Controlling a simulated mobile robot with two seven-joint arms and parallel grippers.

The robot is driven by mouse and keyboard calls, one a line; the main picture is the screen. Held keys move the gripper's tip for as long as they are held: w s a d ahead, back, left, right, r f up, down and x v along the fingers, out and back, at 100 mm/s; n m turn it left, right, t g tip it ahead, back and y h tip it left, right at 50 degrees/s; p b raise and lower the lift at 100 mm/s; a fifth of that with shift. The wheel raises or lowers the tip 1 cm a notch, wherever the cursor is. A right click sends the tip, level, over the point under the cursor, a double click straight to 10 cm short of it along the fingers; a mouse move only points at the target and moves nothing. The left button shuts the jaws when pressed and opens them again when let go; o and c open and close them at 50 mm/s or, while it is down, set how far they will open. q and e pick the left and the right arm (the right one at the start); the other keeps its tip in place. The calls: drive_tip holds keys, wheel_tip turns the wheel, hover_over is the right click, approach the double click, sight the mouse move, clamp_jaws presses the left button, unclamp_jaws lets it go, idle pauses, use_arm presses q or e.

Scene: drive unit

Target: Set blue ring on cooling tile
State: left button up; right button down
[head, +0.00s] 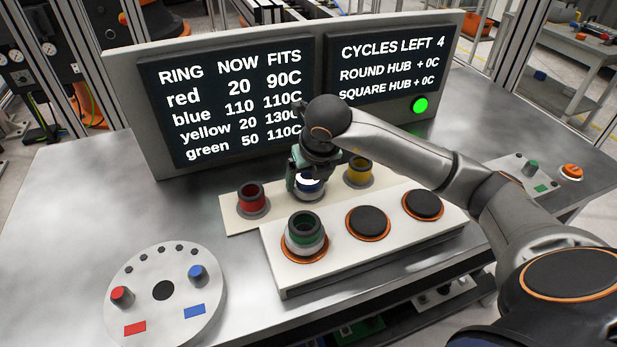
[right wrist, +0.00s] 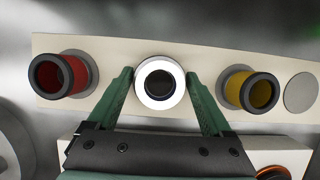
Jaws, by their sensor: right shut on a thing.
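The blue ring (head: 310,188) stands upright at the middle place of the cream back strip (head: 238,222), between the red and yellow rings. My right gripper (head: 304,180) reaches down over it and is shut on it. In the right wrist view the two green fingers of my right gripper (right wrist: 161,92) close on either side of the ring (right wrist: 146,96), which shows a bright white rim and dark centre from above. No part is labelled as a cooling tile. A bare grey disc (right wrist: 301,92) lies at the strip's right end. My left gripper is out of view.
A red ring (head: 250,198) and a yellow ring (head: 359,172) flank the blue one. A green ring (head: 305,228) stands on the front block's left orange-rimmed pad; two black pads (head: 368,223) are bare. The screen (head: 235,100) reads blue now 110, fits 110C. A round dial plate (head: 165,318) is front left.

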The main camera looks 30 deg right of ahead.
drive_tip(key=shift+f, duration=0.15)
unclamp_jaws()
drive_tip(key=shift+r, duration=0.3)
drive_tip(key=v, duration=1.1)
drive_tip(key=shift+s+r+p, duration=0.25)
drive_tip(key=shift+s+p, duration=0.05)
drive_tip(key=shift+p, duration=0.15)
drive_tip(key=shift+a, duration=0.1)
